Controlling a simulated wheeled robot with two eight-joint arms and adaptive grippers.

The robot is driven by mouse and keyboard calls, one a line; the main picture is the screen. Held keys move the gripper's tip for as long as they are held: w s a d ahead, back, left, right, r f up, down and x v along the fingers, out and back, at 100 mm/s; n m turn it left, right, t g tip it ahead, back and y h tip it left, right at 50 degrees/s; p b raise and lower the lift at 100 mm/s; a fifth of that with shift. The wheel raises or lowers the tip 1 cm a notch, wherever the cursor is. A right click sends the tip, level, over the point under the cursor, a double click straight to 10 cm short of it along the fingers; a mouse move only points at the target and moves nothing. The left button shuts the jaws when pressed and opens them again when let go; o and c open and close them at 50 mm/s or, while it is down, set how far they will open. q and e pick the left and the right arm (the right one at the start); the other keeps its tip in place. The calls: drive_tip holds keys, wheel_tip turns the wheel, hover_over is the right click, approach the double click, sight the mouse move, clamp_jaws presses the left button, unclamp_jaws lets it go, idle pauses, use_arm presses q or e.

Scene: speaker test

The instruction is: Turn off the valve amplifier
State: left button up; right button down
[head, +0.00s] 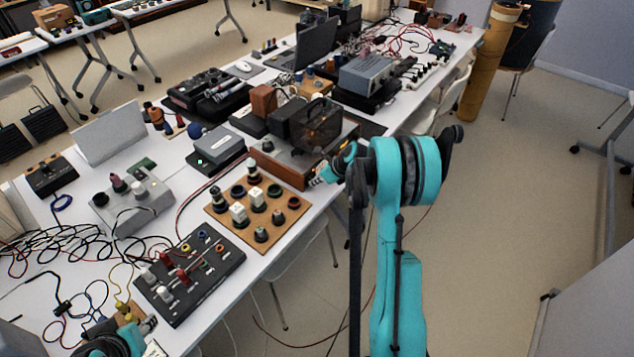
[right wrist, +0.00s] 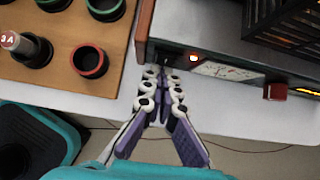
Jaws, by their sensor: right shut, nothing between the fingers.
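The valve amplifier (head: 280,168) has wooden sides and a dark mesh cage (head: 316,124) on top. It stands at the table's near edge, in the middle of the head view. In the right wrist view its front panel (right wrist: 232,71) shows a lit orange lamp (right wrist: 193,58), a pale meter and a red-brown knob (right wrist: 277,91). My right gripper (right wrist: 164,76) is shut and empty, its tips at the panel's left end beside the wooden side. They hide part of the panel; contact is unclear. It also shows in the head view (head: 326,175). My left gripper (head: 147,326) is partly visible at bottom left.
A wooden board (head: 278,208) with cups and plugs lies left of the amplifier. A black box with terminals (head: 190,274) and loose cables are nearer. A grey device (head: 216,148) sits behind the board. Open floor lies right of the table.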

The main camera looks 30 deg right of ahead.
drive_tip(key=shift+w, duration=0.1)
drive_tip(key=shift+a+r+p, duration=0.1)
drive_tip(key=shift+r+p, duration=0.45)
drive_tip(key=shift+r, duration=0.2)
use_arm(q)
drive_tip(key=shift+r, duration=0.35)
